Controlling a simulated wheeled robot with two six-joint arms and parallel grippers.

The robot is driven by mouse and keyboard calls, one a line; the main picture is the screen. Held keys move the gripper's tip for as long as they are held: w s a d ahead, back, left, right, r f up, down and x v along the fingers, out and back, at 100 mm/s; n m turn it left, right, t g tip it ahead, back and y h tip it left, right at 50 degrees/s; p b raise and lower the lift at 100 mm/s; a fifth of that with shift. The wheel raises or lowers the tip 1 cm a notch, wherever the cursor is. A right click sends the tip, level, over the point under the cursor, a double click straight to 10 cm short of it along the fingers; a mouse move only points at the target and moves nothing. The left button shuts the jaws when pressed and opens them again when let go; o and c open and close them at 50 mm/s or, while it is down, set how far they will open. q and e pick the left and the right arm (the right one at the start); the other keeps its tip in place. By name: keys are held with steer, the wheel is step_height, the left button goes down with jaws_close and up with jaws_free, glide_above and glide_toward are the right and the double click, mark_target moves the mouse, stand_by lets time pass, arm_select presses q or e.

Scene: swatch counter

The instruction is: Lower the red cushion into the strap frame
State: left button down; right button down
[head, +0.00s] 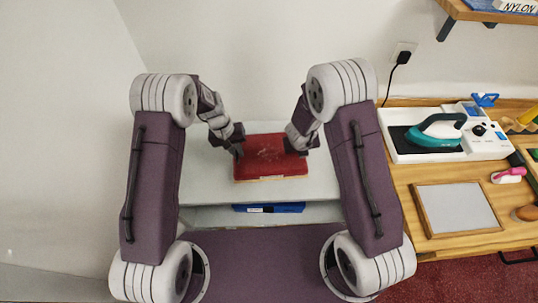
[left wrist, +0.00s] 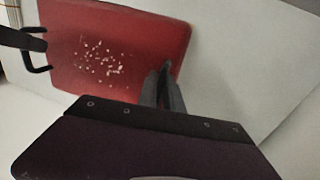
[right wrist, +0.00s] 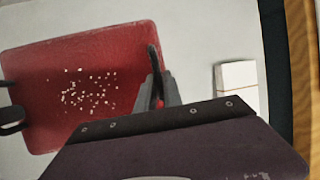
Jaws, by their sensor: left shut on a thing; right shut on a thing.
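The red cushion (head: 271,158), a flat slab with pale specks on top, is over the pale counter top between my two grippers. My left gripper (head: 237,151) is shut at its left side and my right gripper (head: 301,146) at its right side. In the left wrist view the cushion (left wrist: 120,45) has a dark loop handle (left wrist: 40,66) at its far side. In the right wrist view the cushion (right wrist: 80,90) shows a dark handle (right wrist: 153,58) between my fingers. I cannot tell if the cushion touches the counter. No strap frame is identifiable.
A blue item (head: 268,208) lies on the shelf below. A small white block (right wrist: 237,78) is right of the cushion. A wooden bench holds a teal iron (head: 436,131) and a framed grey panel (head: 457,208).

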arm_select(q)
steer(key=shift+r, duration=0.15)
arm_select(e)
steer(key=shift+r, duration=0.1)
stand_by(0.7)
